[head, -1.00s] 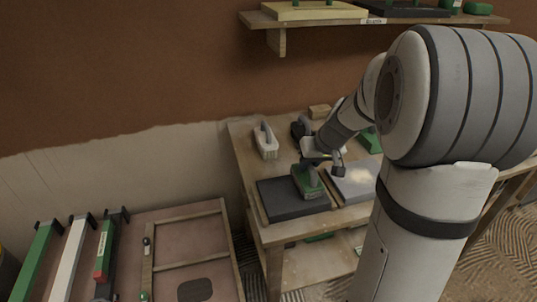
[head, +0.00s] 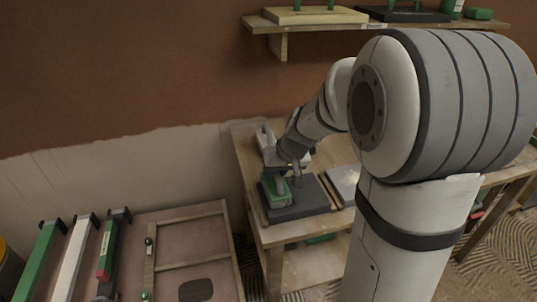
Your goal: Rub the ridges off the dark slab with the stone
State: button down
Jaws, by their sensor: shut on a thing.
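The dark slab (head: 305,207) lies flat on the wooden workbench, near its left front corner. My gripper (head: 283,176) is above the slab's left part, shut on the green stone (head: 276,195). The stone is at the slab's left end and looks to rest on its top, though the exact contact is too small to tell. Ridges on the slab cannot be made out at this size. My arm hides part of the bench behind the gripper.
A lighter slab (head: 342,184) lies right of the dark one, partly behind my arm. A pale brush-like tool (head: 263,137) stands at the bench's back left. A shelf (head: 290,28) hangs above. Long green and white tools (head: 69,259) and a framed panel (head: 190,250) are at lower left.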

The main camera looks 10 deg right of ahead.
jog(key=shift+a, duration=0.85)
jog(key=shift+a+r+p, duration=0.2)
jog(key=shift+a+p, duration=0.1)
jog(key=shift+p, duration=0.05)
notch_tip(320, 180, up, 8)
jog(key=p, duration=0.4)
jog(key=shift+p, duration=0.3)
jog(key=shift+d+f, duration=0.1)
